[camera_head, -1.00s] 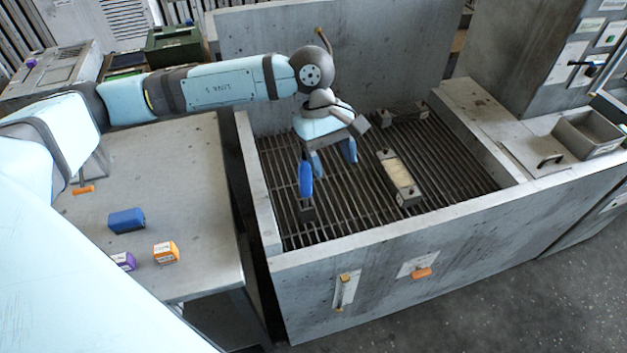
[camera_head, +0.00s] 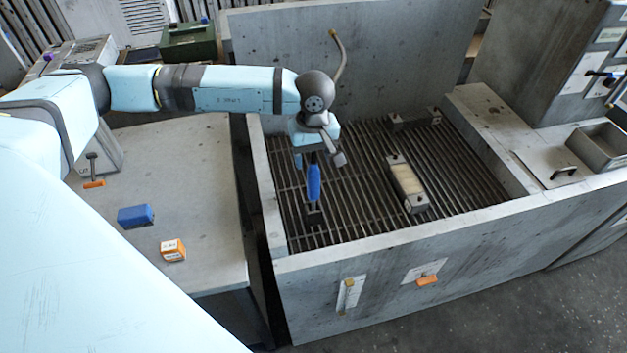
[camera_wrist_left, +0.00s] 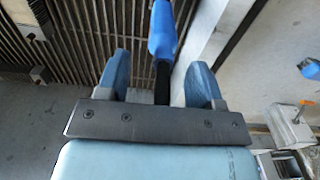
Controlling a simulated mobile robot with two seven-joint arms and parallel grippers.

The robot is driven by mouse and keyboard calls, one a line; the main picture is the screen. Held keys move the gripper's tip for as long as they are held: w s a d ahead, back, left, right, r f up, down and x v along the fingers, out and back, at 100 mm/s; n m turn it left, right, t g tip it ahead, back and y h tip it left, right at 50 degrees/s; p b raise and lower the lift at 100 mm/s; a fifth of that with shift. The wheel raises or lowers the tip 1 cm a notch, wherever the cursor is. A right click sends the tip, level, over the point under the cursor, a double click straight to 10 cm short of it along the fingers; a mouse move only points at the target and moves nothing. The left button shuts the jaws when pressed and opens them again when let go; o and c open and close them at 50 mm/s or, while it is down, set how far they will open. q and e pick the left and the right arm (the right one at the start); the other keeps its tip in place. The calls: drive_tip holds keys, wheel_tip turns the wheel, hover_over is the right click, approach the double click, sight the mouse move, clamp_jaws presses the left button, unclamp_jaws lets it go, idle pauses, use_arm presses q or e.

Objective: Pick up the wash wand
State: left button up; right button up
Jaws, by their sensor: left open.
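The wash wand appears to be the upright tool with a blue grip (camera_head: 313,183), standing over the slatted floor of the concrete basin on a dark foot. In the left wrist view its blue grip (camera_wrist_left: 163,30) lies just beyond the fingers, and its black stem runs between them. My left gripper (camera_head: 306,158) is open around the stem, with a gap on both sides. A curved brass tube (camera_head: 340,55) rises behind my left wrist; whether it joins the wand is hidden. My right gripper is not in view.
The concrete basin (camera_head: 420,237) has a raised front wall. A long grey-and-cream block (camera_head: 406,182) lies on its slats.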

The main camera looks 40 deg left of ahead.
sight(313, 169)
use_arm(q)
wheel_tip(313, 169, down, 4)
drive_tip(key=shift+s+f+p, duration=0.1)
drive_tip(key=shift+f+p, duration=0.1)
drive_tip(key=shift+p, duration=0.35)
drive_tip(key=shift+c, duration=0.4)
clamp_jaws()
drive_tip(key=shift+r, duration=0.1)
wheel_tip(313, 169, up, 20)
drive_tip(key=b, duration=0.3)
